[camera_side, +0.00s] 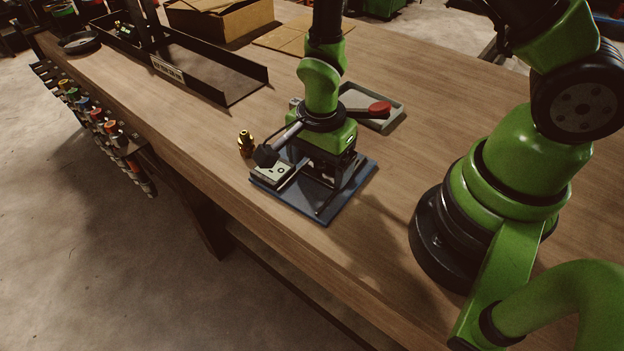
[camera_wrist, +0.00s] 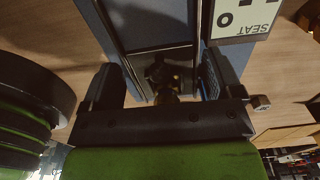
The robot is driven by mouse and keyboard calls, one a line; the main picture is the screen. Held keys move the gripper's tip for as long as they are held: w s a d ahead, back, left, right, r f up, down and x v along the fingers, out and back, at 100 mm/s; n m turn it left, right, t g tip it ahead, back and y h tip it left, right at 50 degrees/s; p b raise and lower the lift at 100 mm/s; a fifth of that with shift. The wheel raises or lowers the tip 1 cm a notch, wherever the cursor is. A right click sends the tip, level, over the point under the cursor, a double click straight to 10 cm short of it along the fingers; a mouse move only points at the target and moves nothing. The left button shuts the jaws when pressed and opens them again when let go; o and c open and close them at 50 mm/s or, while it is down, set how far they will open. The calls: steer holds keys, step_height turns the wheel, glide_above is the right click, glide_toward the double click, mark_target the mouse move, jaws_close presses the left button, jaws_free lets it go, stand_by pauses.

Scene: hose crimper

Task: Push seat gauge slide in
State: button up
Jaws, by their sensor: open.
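The hose crimper stands on a dark blue base plate (camera_side: 350,196) near the bench's front edge, mostly hidden under my arm. Its pale gauge plate (camera_side: 272,173) is at the plate's left side; in the wrist view the plate reads "SEAT" (camera_wrist: 243,20), with a dark round mark. My gripper (camera_side: 325,163) is low over the base plate, pointing down. In the wrist view its fingers (camera_wrist: 160,82) are spread apart. A small dark, brassy part (camera_wrist: 160,76) shows between them; I cannot tell whether it is the slide's knob or whether a finger touches it.
A brass fitting (camera_side: 245,144) stands left of the base plate. A grey tray (camera_side: 388,118) with a red-ended tool (camera_side: 378,110) lies behind it. A long black tray (camera_side: 215,82) and a cardboard box (camera_side: 220,18) are farther back.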

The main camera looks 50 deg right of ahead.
mark_target(320, 164)
steer(key=shift+r, duration=4.5)
